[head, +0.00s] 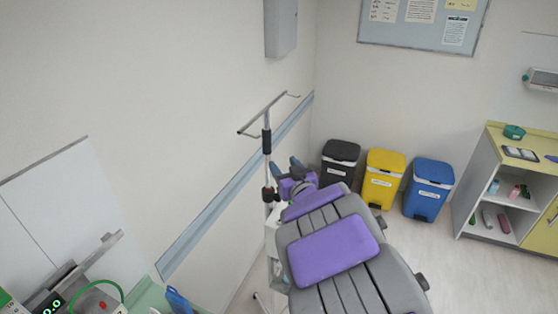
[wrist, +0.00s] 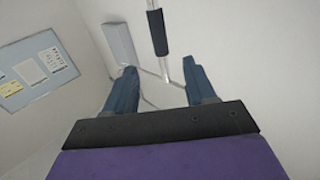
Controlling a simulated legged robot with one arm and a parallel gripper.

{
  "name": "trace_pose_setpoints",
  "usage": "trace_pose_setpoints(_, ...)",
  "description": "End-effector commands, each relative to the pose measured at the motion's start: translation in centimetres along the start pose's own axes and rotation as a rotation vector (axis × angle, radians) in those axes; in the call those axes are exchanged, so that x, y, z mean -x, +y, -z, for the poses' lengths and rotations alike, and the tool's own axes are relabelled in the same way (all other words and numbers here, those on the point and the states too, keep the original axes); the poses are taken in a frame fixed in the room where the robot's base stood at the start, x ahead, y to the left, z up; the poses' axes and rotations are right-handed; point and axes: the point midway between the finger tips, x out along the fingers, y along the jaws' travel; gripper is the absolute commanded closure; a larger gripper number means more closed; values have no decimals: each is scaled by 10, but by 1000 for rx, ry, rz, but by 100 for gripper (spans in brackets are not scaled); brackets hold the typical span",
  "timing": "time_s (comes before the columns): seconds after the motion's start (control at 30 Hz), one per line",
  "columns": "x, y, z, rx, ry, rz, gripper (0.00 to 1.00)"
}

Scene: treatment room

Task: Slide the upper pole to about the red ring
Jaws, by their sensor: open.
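A drip stand's upper pole (head: 267,119) stands upright by the wall, with a cross bar of hooks (head: 268,113) on top and a black sleeve (head: 266,142) below. A black clamp (head: 270,194) sits lower on the stand. I cannot clearly make out the red ring. My gripper (head: 284,164), purple with dark blue fingers, is open and empty just right of the pole, below the sleeve's height. In the wrist view the black sleeve (wrist: 157,32) and bright pole (wrist: 165,68) show beyond my open fingers (wrist: 158,78), closer to the right finger. I see no contact.
A grey treatment chair with purple pads (head: 333,250) stands right of the stand, close below my arm. Black, yellow and blue bins (head: 383,180) line the back wall. A blue wall rail (head: 230,195) runs behind the pole. A counter with equipment (head: 140,298) is at lower left.

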Motion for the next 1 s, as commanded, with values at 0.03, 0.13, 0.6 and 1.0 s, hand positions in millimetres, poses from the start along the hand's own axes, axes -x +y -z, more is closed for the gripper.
trace_pose_setpoints(0.03, 6, 0, 0, 0, 0, -1, 45)
trace_pose_setpoints(0.13, 12, 0, 0, 0, 1, 0, 45)
trace_pose_setpoints(0.6, 17, 1, -1, 1, -4, -5, 45)
trace_pose_setpoints(1.0, 93, 84, -50, 8, -337, -341, 45)
